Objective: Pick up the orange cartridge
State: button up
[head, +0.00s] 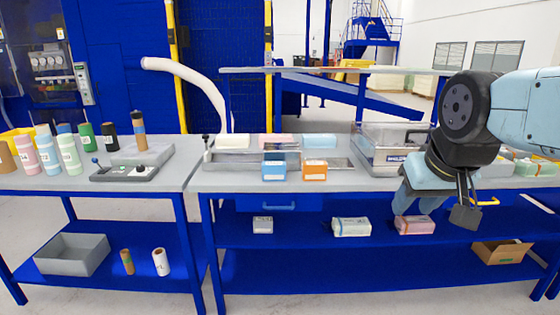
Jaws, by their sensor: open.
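An orange cartridge (315,171), a small block with a pale label on its front, stands near the front edge of the middle bench. A similar blue cartridge (274,171) stands just to its left, with a narrow gap between them. My gripper (438,206) hangs at the right, at the front of the bench, well to the right of the orange cartridge and apart from it. It is open, and nothing shows held in it.
Boxes lie on the lower shelf.

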aim_at(312, 170)
jog(key=k, duration=1.2)
jog(key=z, duration=0.95)
jog(key=i, duration=1.3)
jog(key=z, duration=0.4)
jog(key=i, duration=1.1)
jog(key=u, duration=1)
jog(key=i, duration=0.5)
jog(key=u, duration=0.4)
jog(key=k, duration=0.25)
jog(key=u, duration=0.05)
